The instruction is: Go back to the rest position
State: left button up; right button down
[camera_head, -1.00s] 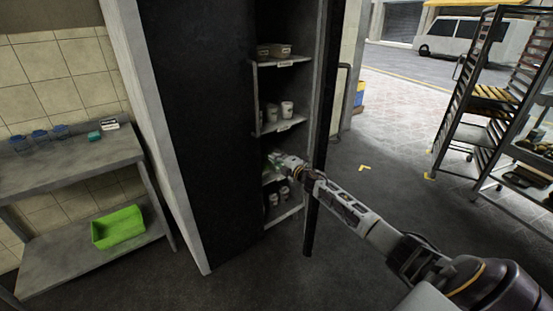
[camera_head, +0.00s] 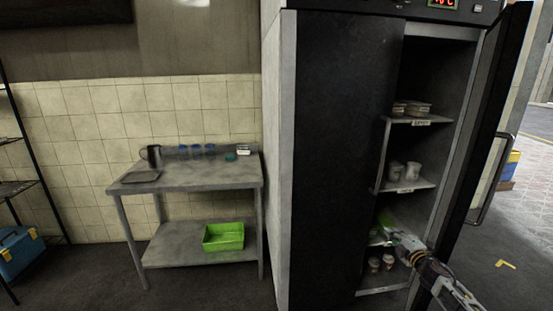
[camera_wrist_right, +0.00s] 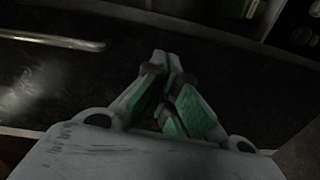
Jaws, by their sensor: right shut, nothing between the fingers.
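My right gripper (camera_head: 388,232) is in the lower part of the open tall fridge (camera_head: 340,150), in front of a low shelf. In the right wrist view the gripper (camera_wrist_right: 166,62) has its green-padded fingers together with nothing between them. A dark panel with a metal bar handle (camera_wrist_right: 60,40) lies beyond it there. The right forearm comes in from the lower right of the head view. My left gripper is not in either view.
The fridge's open door (camera_head: 490,130) stands to the right of the arm. Shelves hold white cups (camera_head: 404,170) and small containers (camera_head: 411,108). Floor between table and fridge is clear.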

jog(key=s+a+f+m+g+h, duration=0.1)
jog(key=s+f+m+g, duration=0.15)
jog(key=s+f, duration=0.8)
jog(key=s+f+m+g+h+p, duration=0.15)
jog(key=s+f+m, duration=0.3)
jog(key=f, duration=1.15)
jog(key=s+a+f+m+g+h, duration=0.1)
jog(key=s+f+m+g, duration=0.15)
jog(key=s+f, duration=0.8)
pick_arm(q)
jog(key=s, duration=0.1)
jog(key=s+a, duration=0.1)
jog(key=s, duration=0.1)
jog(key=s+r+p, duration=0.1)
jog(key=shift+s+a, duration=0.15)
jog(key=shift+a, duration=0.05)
pick_arm(e)
jog(key=s+a+f+m+g, duration=0.2)
jog(key=s+f, duration=0.5)
jog(key=s, duration=0.6)
jog(key=s+a+f+m+g, duration=0.2)
jog(key=s+a+f+g, duration=0.2)
jog(key=s, duration=1)
jog(key=s+a+f+m+g+y, duration=0.1)
jog(key=s+a+f+m+g, duration=0.1)
jog(key=s+a+f, duration=0.5)
jog(key=s+f+g, duration=0.1)
jog(key=s+f, duration=0.4)
jog(key=s, duration=0.2)
jog(key=shift+a, duration=0.15)
